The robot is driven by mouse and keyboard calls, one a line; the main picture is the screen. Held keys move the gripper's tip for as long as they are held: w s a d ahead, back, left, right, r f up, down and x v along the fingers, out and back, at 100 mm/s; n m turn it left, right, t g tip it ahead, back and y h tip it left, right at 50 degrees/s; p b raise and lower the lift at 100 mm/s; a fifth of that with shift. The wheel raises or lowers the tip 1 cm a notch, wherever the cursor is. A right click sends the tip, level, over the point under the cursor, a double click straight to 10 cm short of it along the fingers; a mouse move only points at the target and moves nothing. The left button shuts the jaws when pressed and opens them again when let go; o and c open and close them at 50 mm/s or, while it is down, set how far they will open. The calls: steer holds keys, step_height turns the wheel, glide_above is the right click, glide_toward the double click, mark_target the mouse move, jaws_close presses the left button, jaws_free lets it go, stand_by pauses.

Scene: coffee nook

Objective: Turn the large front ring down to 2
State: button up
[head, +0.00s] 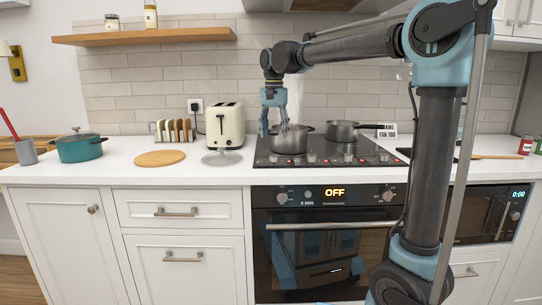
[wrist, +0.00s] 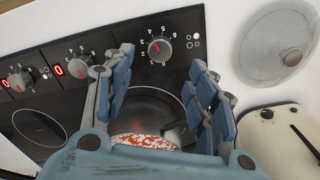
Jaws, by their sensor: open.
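The black hob (head: 330,162) has a row of knobs with red lights along its front edge. In the wrist view a round grey knob (wrist: 160,48) with printed numbers lies just beyond my fingertips, roughly in line with the gap between them. Its exact setting is too small to read surely. Two more knobs, a middle one (wrist: 79,70) and a far one (wrist: 18,82), show red digits that look like 0. My gripper (head: 275,130) is open and empty over a steel pan (head: 291,141); its fingers also show in the wrist view (wrist: 160,60). Which knob serves the large front ring is unclear.
A second steel pan (head: 342,131) stands at the back right of the hob. Red and white food (wrist: 145,141) shows below my gripper. A cream toaster (head: 225,125), a glass lid (head: 221,157) and a round board (head: 160,158) are to the left. The oven display (head: 335,192) reads OFF.

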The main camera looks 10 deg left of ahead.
mark_target(274, 155)
step_height(274, 155, down, 9)
steer(key=shift+r, duration=0.1)
stand_by(0.3)
